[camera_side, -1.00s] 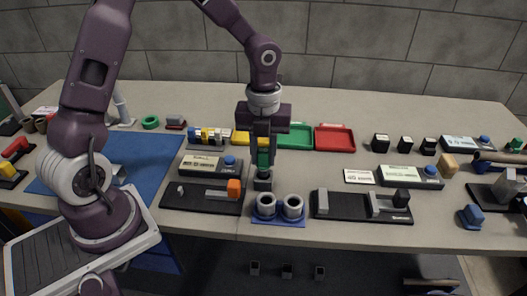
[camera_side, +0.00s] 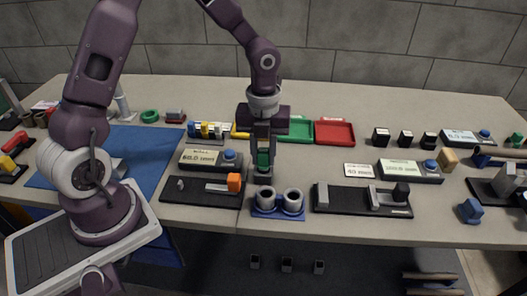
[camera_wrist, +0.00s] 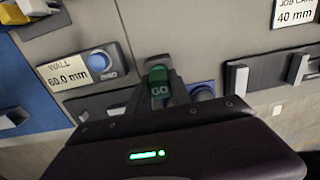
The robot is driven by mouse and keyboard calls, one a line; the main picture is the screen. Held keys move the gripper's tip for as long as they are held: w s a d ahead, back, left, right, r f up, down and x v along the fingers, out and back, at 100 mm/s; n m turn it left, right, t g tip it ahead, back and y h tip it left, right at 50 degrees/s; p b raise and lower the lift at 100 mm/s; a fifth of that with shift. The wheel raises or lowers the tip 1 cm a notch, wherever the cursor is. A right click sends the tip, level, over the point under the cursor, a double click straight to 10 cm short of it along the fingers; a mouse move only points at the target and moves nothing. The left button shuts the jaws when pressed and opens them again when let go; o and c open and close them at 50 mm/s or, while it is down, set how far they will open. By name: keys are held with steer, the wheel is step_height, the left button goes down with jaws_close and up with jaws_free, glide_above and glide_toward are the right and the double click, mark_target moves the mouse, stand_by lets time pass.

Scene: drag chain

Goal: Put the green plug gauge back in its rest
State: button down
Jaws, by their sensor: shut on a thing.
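The green plug gauge (camera_side: 264,158) is upright between the fingers of my gripper (camera_side: 264,164). The wrist view shows its green body (camera_wrist: 159,90) marked GO, with a grey end beyond it. My gripper is shut on it. A dark grey lower end (camera_side: 263,178) shows below the fingers, just behind a blue base (camera_side: 278,213) with two grey round cups. Whether that end touches the table is unclear. I cannot tell for sure which fixture is the gauge's rest. The fingers hide part of the gauge.
A black fixture (camera_side: 362,202) lies right. A wall readout (camera_side: 205,160), green tray (camera_side: 296,130) and red tray (camera_side: 335,132) are behind. Bare table lies between gauge and right readout.

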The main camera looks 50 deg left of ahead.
steer(key=shift+f, duration=0.7)
stand_by(0.5)
steer(key=c, duration=1.1)
jaws_free()
step_height(320, 180, up, 7)
steer(key=shift+r, duration=0.1)
